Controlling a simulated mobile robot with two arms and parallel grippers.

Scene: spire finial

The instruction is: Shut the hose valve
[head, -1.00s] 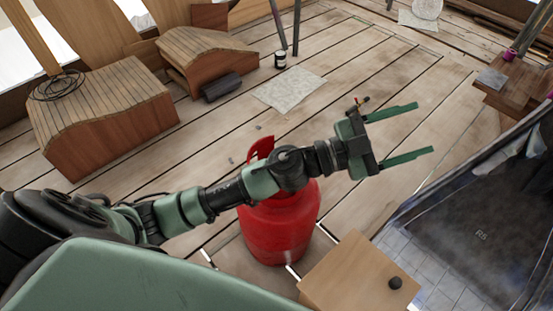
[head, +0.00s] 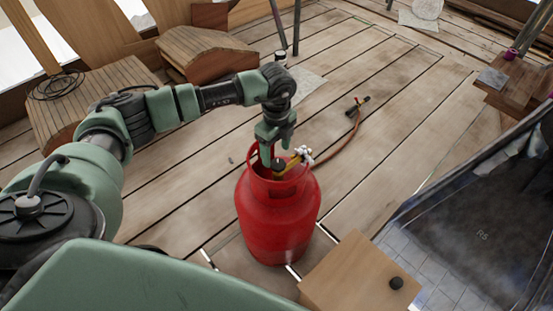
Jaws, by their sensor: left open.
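A red gas cylinder (head: 277,222) stands upright on the deck, with a raised collar around its top. Inside the collar are a dark and yellow fitting (head: 279,165) and a pale knob-like part (head: 303,154) at the right edge. A reddish-brown hose (head: 343,146) runs from there to a black torch-like end (head: 357,105) on the boards. My left gripper (head: 271,157) points down at the cylinder's top, open, its fingers near the collar and fitting. I cannot tell whether it touches the valve, as the gripper partly hides the fitting. My right gripper is not in view.
A small wooden box (head: 345,275) with a dark knob stands close to the cylinder's lower right. A dark sheet (head: 480,215) lies at the right. Curved wooden blocks (head: 95,95) are at the upper left. The planks right of the cylinder are mostly clear.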

